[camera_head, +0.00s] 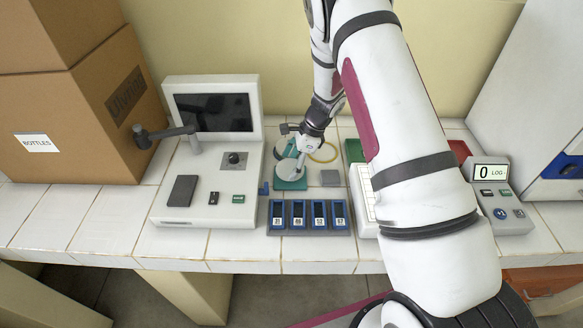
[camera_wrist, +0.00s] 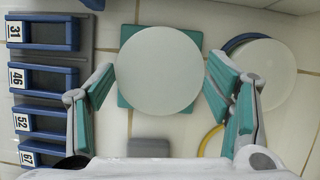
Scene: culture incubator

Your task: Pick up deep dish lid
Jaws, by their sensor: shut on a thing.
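A pale round disc, which looks like the deep dish lid (camera_wrist: 158,70), sits between the two teal-padded fingers of my gripper (camera_wrist: 161,72) in the wrist view. The fingers are closed on its left and right sides. A teal square pad (camera_wrist: 125,98) shows beneath the disc, with its corners sticking out. I cannot tell how high the disc is above the pad. In the head view my gripper (camera_head: 296,152) points down over the teal pad (camera_head: 291,184), and a pale disc (camera_head: 287,168) shows there, partly covered by the gripper.
A second pale disc (camera_wrist: 262,78) with a blue edge lies right of the gripper. A yellow ring (camera_head: 324,152) and a small grey block (camera_head: 331,177) are near. A blue numbered rack (camera_head: 309,232) stands in front. A console (camera_head: 212,195) stands left, a LOG display unit (camera_head: 497,205) right.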

